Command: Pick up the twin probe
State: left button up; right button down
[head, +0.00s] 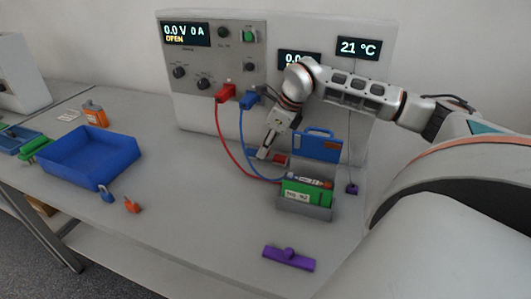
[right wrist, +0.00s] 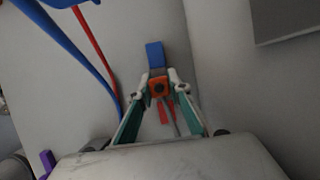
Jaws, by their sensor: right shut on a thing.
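My right gripper (head: 264,153) reaches down in front of the cycler's panel, just above the bench. In the right wrist view its two fingers (right wrist: 159,84) are closed on a small orange block with a dark round centre, which I take to be the twin probe (right wrist: 158,93). A blue part (right wrist: 155,54) extends beyond the block and a red part (right wrist: 166,113) shows between the fingers. In the head view a small red piece (head: 281,160) shows beside the fingertips; the rest is hidden by the gripper. I cannot tell whether it is lifted. My left gripper is out of view.
Red (head: 222,140) and blue (head: 243,140) cables loop from the cycler (head: 213,57) onto the bench. A grey holder (head: 305,210) with a green block (head: 308,193) stands near the gripper. A blue case (head: 317,150), purple bar (head: 289,259) and blue bin (head: 92,165) are around. Mid-bench is clear.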

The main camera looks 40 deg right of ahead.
jog(key=shift+r, duration=0.1)
jog(key=shift+s+a+r, duration=0.1)
jog(key=shift+a+r, duration=0.1)
jog(key=shift+r, duration=0.2)
notch_tip(320, 180, up, 6)
jog(key=shift+r+p, duration=0.15)
jog(key=shift+p, duration=0.15)
jog(key=s+a, duration=0.4)
jog(key=a, duration=0.4)
jog(key=s+a+b, duration=0.1)
jog(key=s+a, duration=0.4)
jog(key=a, duration=0.4)
jog(key=shift+a, duration=0.2)
jog(key=shift+d, duration=0.1)
